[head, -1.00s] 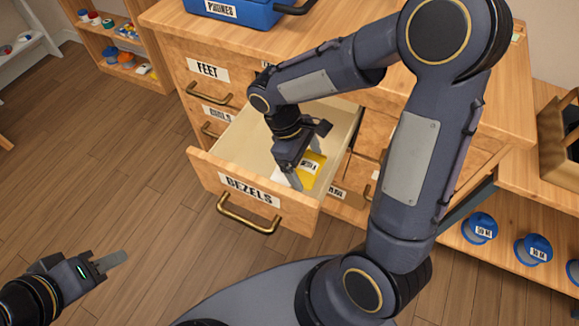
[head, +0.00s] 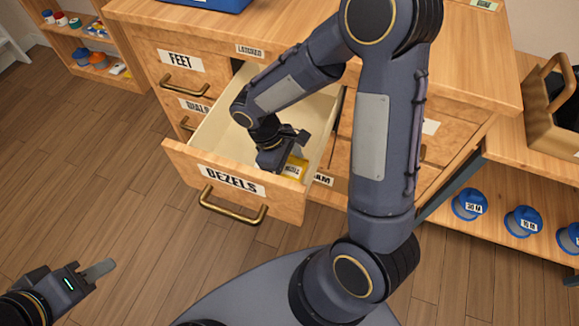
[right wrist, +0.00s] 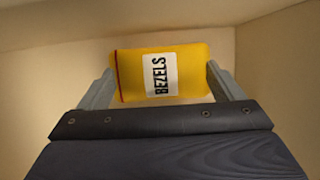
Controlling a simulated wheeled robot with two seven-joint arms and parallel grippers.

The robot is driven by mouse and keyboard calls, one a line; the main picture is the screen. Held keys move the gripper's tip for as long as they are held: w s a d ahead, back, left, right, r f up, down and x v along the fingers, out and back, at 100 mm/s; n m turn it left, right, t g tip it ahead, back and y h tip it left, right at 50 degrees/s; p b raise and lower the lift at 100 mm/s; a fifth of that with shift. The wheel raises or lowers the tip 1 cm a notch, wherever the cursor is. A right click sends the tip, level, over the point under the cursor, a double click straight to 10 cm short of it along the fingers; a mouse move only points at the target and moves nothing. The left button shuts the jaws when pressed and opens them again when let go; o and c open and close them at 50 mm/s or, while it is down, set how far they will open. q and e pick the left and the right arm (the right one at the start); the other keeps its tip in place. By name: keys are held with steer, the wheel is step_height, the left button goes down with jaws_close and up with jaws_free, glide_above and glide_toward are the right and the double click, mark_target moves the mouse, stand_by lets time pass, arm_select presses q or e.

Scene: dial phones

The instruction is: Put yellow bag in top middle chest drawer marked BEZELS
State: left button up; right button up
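The yellow bag (right wrist: 187,82) has a white BEZELS label and a red edge strip. It is inside the open BEZELS drawer (head: 231,182), and it also shows in the head view (head: 296,165), partly hidden by my gripper and the drawer front. My right gripper (head: 285,168) reaches down into the drawer. In the right wrist view my right gripper's fingers (right wrist: 160,75) sit against both sides of the bag. I cannot tell whether the bag touches the drawer floor. My left gripper (head: 98,270) is away at the lower left, its fingers seen edge-on, with nothing visible in it.
The wooden chest (head: 205,35) has a FEET drawer (head: 181,69) to the left, closed. A blue case (head: 205,3) stands on top. An open wooden caddy (head: 553,115) and blue spools (head: 470,204) are at the right. My right arm hides part of the chest.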

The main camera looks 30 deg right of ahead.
steer(key=shift+o, duration=1.3)
steer(key=shift+r, duration=0.1)
steer(key=shift+r+p, duration=0.3)
steer(key=p+v, duration=0.4)
steer(key=v, duration=0.7)
step_height(320, 180, up, 7)
steer(key=m+t+y, duration=0.3)
steer(key=m+y, duration=0.1)
glide_above(298, 179)
steer(key=s+r+m+t+y, duration=0.2)
steer(key=s+m+t, duration=0.3)
steer(key=s+t, duration=0.1)
steer(key=shift+s+a+r+m+y, duration=0.2)
steer(key=shift+s+m+y, duration=0.15)
steer(key=shift+s, duration=0.4)
